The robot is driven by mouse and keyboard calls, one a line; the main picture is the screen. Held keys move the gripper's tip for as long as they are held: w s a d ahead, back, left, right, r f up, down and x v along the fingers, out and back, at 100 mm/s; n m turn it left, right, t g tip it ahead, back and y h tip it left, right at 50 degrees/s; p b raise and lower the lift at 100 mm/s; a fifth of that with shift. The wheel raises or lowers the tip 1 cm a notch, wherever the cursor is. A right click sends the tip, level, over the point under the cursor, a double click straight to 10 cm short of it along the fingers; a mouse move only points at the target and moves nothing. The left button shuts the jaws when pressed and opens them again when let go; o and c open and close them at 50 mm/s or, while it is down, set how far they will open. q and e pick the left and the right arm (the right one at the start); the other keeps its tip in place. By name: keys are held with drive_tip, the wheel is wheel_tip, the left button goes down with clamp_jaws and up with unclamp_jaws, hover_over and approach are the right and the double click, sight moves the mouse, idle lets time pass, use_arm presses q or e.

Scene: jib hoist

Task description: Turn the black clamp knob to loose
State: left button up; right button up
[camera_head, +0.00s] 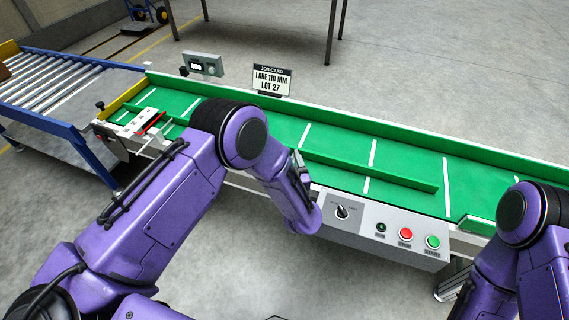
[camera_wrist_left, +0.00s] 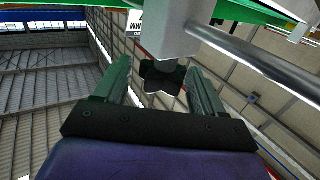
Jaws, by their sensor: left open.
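The black clamp knob (camera_wrist_left: 161,78) shows in the left wrist view as a dark lobed knob under a pale grey block (camera_wrist_left: 160,34). My left gripper (camera_wrist_left: 158,66) is open, with one dark finger on each side of the knob. Gaps show between the fingers and the knob, so I see no grip on it. In the head view my left forearm reaches to the conveyor's near side, and its gripper and this knob are hidden. My right arm shows at the right edge; its gripper is out of view.
The green conveyor (camera_head: 407,150) has a guide rail (camera_head: 370,173) along it. A control box (camera_head: 350,222) with a selector and buttons is right of my left forearm. A job card (camera_head: 272,80) stands behind. A metal rod (camera_wrist_left: 262,62) passes right of the knob.

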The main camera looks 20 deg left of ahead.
use_arm(q)
wheel_tip(320, 180, up, 3)
drive_tip(key=shift+r+p, duration=0.15)
drive_tip(key=shift+p, duration=0.8)
drive_tip(key=s+d+r+p, duration=0.4)
drive_tip(key=s+r+p, duration=0.5)
drive_tip(key=s, duration=0.4)
drive_tip(key=shift+s+p, duration=0.25)
drive_tip(key=shift+p, duration=0.3)
use_arm(e)
wheel_tip(320, 180, up, 13)
drive_tip(key=shift+r, duration=0.1)
